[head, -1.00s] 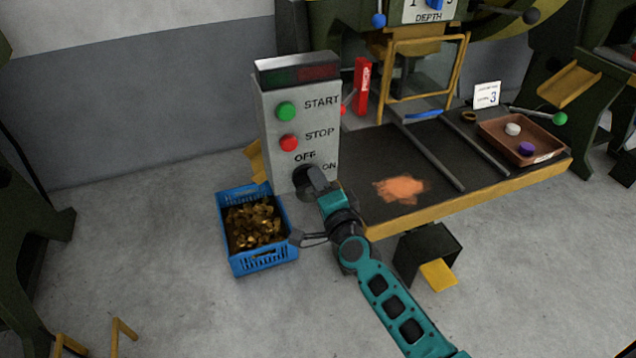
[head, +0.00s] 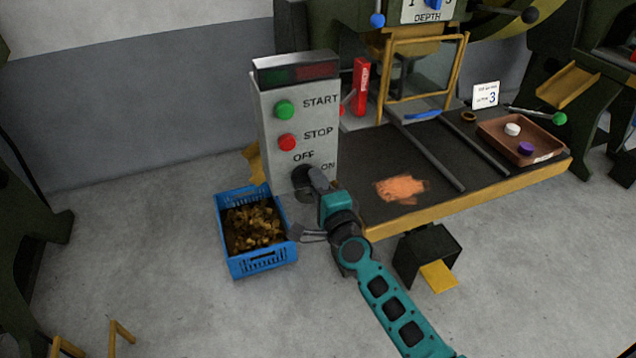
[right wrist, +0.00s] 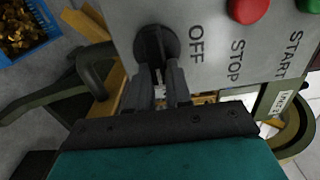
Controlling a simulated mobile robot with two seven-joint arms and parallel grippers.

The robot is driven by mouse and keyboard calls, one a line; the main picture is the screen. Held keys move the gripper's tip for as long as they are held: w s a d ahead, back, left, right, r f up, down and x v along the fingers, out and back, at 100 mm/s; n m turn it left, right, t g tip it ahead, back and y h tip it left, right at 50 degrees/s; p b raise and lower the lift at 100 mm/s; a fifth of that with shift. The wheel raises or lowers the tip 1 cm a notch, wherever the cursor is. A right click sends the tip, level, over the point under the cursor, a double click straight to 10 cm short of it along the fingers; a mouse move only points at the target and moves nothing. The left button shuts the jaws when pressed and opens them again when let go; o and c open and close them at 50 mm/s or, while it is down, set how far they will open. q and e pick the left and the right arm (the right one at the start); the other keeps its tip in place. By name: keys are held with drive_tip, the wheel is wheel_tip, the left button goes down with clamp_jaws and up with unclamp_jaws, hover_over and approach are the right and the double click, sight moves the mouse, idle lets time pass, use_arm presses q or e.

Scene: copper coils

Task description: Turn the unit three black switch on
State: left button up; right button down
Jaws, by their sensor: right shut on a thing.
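The black rotary switch (head: 304,178) sits low on the grey control box (head: 272,130), between the OFF and ON labels. In the right wrist view the switch (right wrist: 152,42) has a round black base with a raised grip bar. My right gripper (head: 312,180) reaches the switch from the front, and its fingers hide part of it and part of the panel near ON. In the right wrist view its two fingers (right wrist: 160,72) are closed around the grip bar. A sign with the number 3 (head: 486,95) stands on the machine table. My left gripper is not in view.
A green START button (head: 285,109) and a red STOP button (head: 288,142) are above the switch. A blue crate (head: 259,264) of copper-coloured scraps stands left of my right gripper. The machine table (head: 440,211) is close on the right. Open floor lies in front.

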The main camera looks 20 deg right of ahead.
drive_tip(key=c, duration=1)
unclamp_jaws()
drive_tip(key=shift+c, duration=0.2)
drive_tip(key=s, duration=1.3)
drive_tip(key=shift+d, duration=0.25)
